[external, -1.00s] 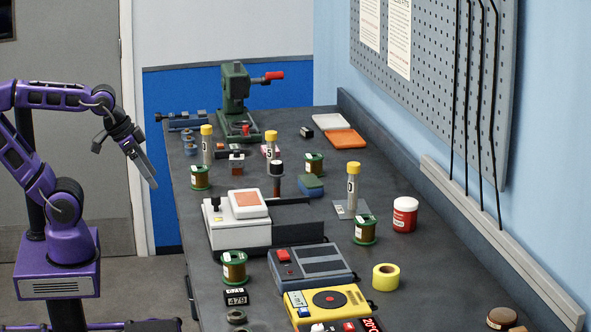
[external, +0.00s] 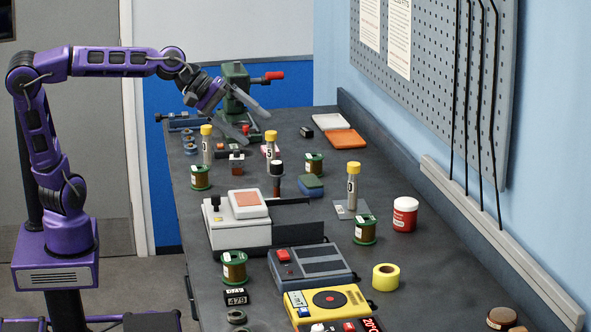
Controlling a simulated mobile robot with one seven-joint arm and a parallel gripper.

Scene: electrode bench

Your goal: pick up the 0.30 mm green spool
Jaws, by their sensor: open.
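Several green-flanged spools wound with copper-coloured wire stand upright on the dark bench. One is at the left edge (external: 200,177), one at the middle back (external: 314,164), one on the right (external: 365,230) and one at the front left (external: 234,267). Their labels are too small to read, so I cannot tell which is 0.30 mm. My gripper (external: 257,127) is open and empty, with its fingers spread above the back of the bench. It overlaps the green press in the picture and is apart from every spool.
A green press (external: 235,84) stands at the back. Yellow-capped tubes (external: 207,146) (external: 353,186) rise among the spools. A white device (external: 238,230), a grey box (external: 311,267) and a yellow meter (external: 327,303) crowd the front. Bare bench lies right of the middle-back spool.

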